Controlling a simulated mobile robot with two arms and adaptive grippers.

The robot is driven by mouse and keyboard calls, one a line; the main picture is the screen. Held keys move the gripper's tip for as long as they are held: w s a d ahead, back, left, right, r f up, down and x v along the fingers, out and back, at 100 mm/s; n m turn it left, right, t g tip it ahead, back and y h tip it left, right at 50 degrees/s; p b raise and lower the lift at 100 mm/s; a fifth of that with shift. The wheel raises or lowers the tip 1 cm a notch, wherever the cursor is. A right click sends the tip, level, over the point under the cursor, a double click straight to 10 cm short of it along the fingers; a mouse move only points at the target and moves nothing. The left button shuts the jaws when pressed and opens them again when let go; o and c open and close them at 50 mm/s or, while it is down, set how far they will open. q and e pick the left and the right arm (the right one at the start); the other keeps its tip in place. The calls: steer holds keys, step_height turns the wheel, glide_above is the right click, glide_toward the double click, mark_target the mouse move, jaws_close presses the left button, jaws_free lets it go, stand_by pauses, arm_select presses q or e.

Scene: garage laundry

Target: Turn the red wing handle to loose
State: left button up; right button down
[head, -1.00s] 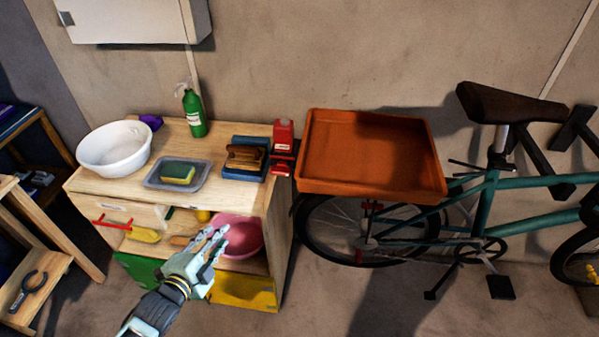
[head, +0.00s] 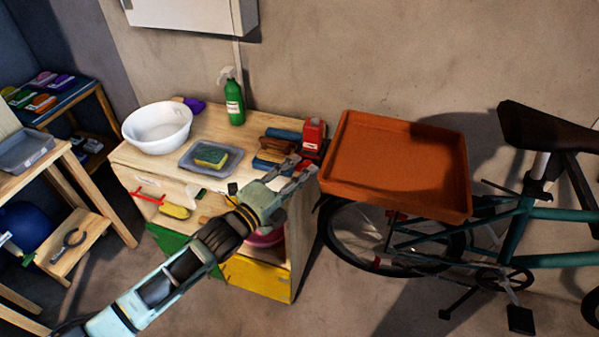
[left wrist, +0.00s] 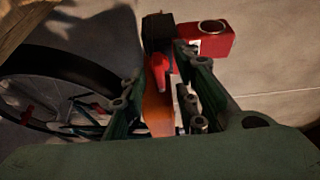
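A red lever-like part, which looks like the wing handle (left wrist: 159,78), shows between the fingers of my left gripper in the left wrist view. A black block (left wrist: 157,32) sits just above it. My left gripper (head: 302,168) is open at the right front edge of the wooden cabinet, just below the red can (head: 314,133) in the head view. Its fingers stand on either side of the red part in the left wrist view (left wrist: 160,90). I cannot tell whether they touch it. In the head view the gripper largely hides the handle. My right gripper is out of view.
The orange tray (head: 345,187) over the bicycle's rear wheel is close to the gripper's right. The cabinet top (head: 243,150) holds a white bowl (head: 157,128), a grey tray with a sponge, brushes and a green spray bottle (head: 234,103).

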arm_select(q)
steer(key=shift+w, duration=0.1)
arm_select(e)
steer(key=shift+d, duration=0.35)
arm_select(q)
steer(key=shift+c, duration=0.5)
jaws_close()
steer(key=shift+f, duration=0.1)
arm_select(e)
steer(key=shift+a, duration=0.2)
